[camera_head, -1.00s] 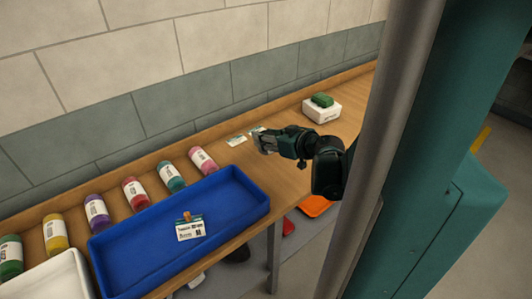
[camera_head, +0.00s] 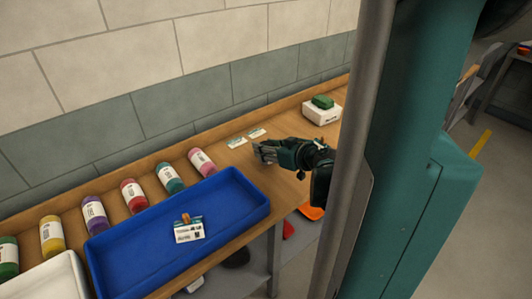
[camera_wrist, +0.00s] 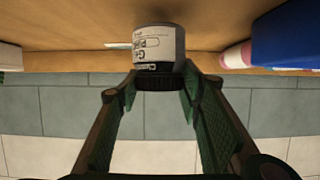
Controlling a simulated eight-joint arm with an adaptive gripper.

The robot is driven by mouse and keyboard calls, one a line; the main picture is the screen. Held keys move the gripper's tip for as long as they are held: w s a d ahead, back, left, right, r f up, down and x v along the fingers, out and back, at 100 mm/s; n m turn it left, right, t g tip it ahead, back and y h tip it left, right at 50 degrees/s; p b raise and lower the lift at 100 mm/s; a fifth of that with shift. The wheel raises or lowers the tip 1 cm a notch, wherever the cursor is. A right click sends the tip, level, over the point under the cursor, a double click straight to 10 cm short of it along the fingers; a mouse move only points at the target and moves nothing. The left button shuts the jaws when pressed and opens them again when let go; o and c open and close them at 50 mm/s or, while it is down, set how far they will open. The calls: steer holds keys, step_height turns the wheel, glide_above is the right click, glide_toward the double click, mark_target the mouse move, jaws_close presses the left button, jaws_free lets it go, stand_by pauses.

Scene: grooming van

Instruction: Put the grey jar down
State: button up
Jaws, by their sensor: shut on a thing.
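The grey jar (camera_wrist: 159,45), with a printed white label and a black ribbed lid, is between my gripper's fingers (camera_wrist: 158,84) in the wrist view, which shows the scene upside down. The fingers are shut on it near the lid. In the head view my gripper (camera_head: 264,152) is low over the wooden counter (camera_head: 234,163), right of the pink bottle; the jar cannot be made out clearly there. I cannot tell whether the jar's base touches the counter.
A blue tray (camera_head: 130,252) holding a labelled item (camera_head: 189,232) is at the front. Several coloured bottles, including a pink one (camera_head: 202,162), line the wall. Two cards (camera_head: 237,142) lie behind my gripper. A white box with a green block (camera_head: 323,102) stands farther right.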

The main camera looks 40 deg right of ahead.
steer(key=shift+f+b, duration=0.35)
steer(key=shift+f, duration=0.85)
steer(key=shift+f, duration=0.1)
steer(key=o, duration=1)
steer(key=shift+r, duration=0.2)
steer(key=shift+p+v, duration=1.35)
steer(key=shift+v, duration=4.65)
steer(key=shift+a, duration=0.15)
